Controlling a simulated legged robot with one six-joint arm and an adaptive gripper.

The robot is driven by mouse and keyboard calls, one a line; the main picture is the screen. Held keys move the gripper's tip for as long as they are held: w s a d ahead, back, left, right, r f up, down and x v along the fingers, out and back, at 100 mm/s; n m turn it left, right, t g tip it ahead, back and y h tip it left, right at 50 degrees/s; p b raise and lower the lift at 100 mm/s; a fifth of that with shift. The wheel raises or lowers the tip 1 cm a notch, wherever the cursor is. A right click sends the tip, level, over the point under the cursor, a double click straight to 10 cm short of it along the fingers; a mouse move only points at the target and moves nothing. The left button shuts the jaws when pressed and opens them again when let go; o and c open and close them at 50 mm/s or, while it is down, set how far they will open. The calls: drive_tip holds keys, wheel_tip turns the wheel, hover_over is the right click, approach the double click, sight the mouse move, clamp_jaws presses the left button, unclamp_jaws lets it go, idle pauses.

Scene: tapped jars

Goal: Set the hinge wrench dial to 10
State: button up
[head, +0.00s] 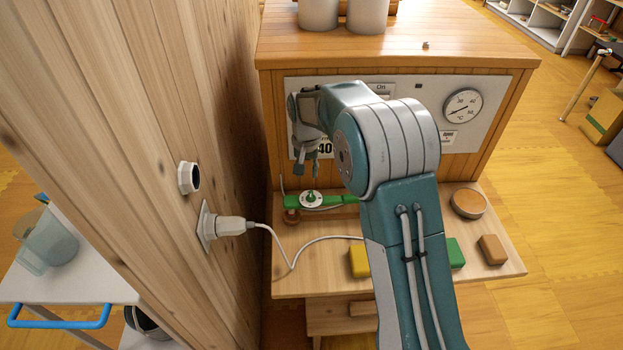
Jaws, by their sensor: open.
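The hinge wrench (340,201) is a green bar lying near the left back of the wooden shelf. Its round white dial (311,199) has a small green knob in the middle. The dial's markings are too small to read. My gripper (307,171) points down above the dial, with its fingers open and nothing seen between them. It appears apart from the dial. My arm hides part of the shelf and of the panel behind.
A wooden wall (225,100) rises close at left, with a white plug (230,226) and its cable (300,247). A yellow block (358,261), a green block (455,252) and a brown block (492,249) lie on the shelf. A gauge (463,106) is on the back panel (500,90).

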sight(311, 194)
drive_tip(key=shift+f, duration=0.65)
drive_tip(key=shift+d+f, duration=0.8)
drive_tip(key=shift+d, duration=0.15)
drive_tip(key=shift+f, duration=0.3)
drive_tip(key=shift+a+f, duration=0.4)
drive_tip(key=shift+f, duration=0.2)
drive_tip(key=shift+a+f, duration=0.35)
drive_tip(key=shift+f, duration=0.5)
drive_tip(key=shift+d+f, duration=0.5)
drive_tip(key=shift+f, duration=0.1)
drive_tip(key=shift+a+f, duration=0.25)
drive_tip(key=shift+a, duration=0.25)
drive_tip(key=c, duration=0.4)
drive_tip(key=shift+d, duration=0.2)
clamp_jaws()
drive_tip(key=n, duration=0.5)
drive_tip(key=shift+s, duration=0.1)
drive_tip(key=n, duration=0.3)
drive_tip(key=shift+n, duration=0.4)
drive_tip(key=n, duration=1)
drive_tip(key=shift+d, duration=0.1)
drive_tip(key=shift+o, duration=1.8)
unclamp_jaws()
